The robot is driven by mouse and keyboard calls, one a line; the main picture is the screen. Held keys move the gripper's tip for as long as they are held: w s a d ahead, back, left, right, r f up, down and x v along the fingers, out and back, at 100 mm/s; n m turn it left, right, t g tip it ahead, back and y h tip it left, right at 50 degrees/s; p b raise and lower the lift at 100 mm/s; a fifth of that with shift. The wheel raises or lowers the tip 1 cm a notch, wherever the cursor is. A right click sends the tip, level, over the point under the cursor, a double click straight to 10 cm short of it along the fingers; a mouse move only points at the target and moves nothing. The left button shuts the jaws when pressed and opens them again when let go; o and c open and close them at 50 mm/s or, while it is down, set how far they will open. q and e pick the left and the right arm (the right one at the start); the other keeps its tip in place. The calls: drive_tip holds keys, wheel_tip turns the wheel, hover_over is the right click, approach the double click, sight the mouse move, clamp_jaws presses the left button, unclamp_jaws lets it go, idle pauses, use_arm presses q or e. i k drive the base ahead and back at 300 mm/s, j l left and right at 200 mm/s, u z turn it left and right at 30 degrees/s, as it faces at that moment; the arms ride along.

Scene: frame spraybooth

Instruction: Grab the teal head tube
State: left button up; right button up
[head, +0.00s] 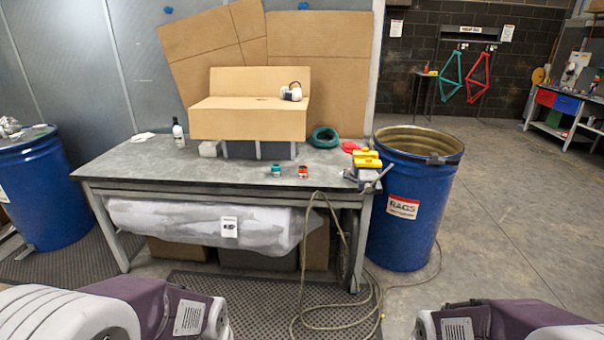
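A teal bicycle frame (451,80) hangs from a rack on the dark block wall at the back right. It is far off, and I cannot make out clearly which short tube is its head tube. A red frame (478,82) hangs to its right. A small teal jar-like piece (277,171) stands on the front of the workbench, left of a similar red one (302,172). Neither gripper is in view; only purple and white parts of my arms show at the bottom left and bottom right.
The grey workbench (130,168) stands ahead, with a cardboard-covered box (245,122) on it. A blue rags drum (398,222) stands at its right end. A hose (345,237) lies on the floor. Open concrete floor (515,215) lies to the right.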

sight(276, 171)
drive_tip(key=i+j+u, duration=0.2)
drive_tip(key=i+j, duration=0.15)
drive_tip(key=i, duration=0.4)
drive_tip(key=i+j+u, duration=0.15)
drive_tip(key=i, duration=0.65)
drive_tip(key=i+j+u, duration=0.2)
drive_tip(key=i, duration=0.6)
